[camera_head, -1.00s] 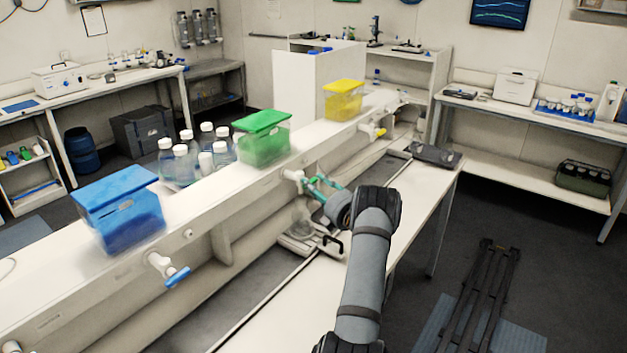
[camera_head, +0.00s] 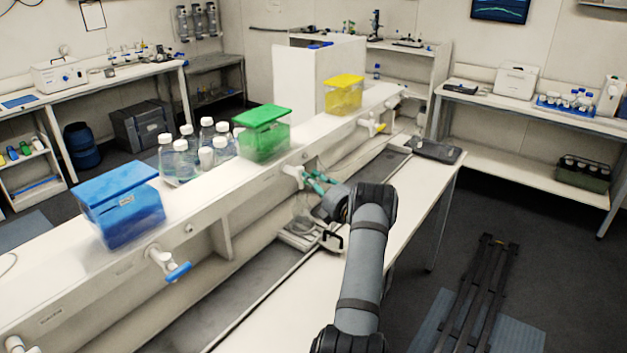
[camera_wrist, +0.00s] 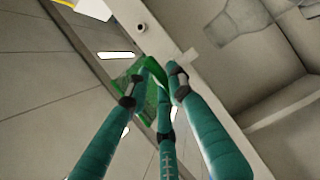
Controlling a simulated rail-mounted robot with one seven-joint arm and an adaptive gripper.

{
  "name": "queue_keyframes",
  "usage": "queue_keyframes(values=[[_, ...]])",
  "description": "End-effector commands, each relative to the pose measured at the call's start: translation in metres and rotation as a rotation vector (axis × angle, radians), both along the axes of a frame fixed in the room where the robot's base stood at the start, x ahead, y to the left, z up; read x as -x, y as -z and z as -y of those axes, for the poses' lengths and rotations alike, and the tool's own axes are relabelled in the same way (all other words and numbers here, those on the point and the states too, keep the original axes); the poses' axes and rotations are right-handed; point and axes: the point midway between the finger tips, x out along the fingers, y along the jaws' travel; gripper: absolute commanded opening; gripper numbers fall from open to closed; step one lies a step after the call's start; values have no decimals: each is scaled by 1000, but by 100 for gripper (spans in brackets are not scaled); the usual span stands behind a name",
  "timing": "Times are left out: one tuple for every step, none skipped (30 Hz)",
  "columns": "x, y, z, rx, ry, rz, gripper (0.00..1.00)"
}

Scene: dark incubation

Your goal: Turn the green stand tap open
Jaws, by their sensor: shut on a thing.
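The green stand tap has a white body (camera_head: 291,171) on the front face of the long white bench, below the green-lidded container (camera_head: 263,134). My gripper (camera_head: 312,179) reaches it from the right with its teal fingers. In the wrist view my gripper (camera_wrist: 158,80) has its fingers closed around the green tap handle (camera_wrist: 156,70), which shows between the fingertips. The fingers hide part of the handle, so its exact angle is hard to tell.
A blue container (camera_head: 121,207) with a blue tap (camera_head: 178,272) stands to the left, and a yellow container (camera_head: 343,95) with a yellow tap (camera_head: 378,127) to the right. A glass vessel on a white base (camera_head: 300,236) sits below the tap.

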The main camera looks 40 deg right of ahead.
Motion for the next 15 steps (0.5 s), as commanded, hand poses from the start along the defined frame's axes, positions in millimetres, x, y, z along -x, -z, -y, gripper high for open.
queue_keyframes(values=[[0, -1, 0, 0, 1, 2, 4], [0, -1, 0, 0, 1, 2, 2], [0, -1, 0, 0, 1, 2, 0], [0, -1, 0, 0, 1, 2, 0], [0, -1, 0, 0, 1, 2, 0], [0, -1, 0, 0, 1, 3, 0], [0, -1, 0, 0, 1, 3, 0], [0, -1, 0, 1, 1, 3, 0], [0, -1, 0, 2, 1, 4, 0], [0, -1, 0, 5, 1, 5, 0], [0, 0, 1, 8, 1, 5, 0], [0, 0, 1, 14, 1, 7, 0], [0, 1, 1, 20, 1, 9, 0], [0, 2, 1, 29, 2, 12, 0], [0, 3, 1, 42, 2, 15, 0]])
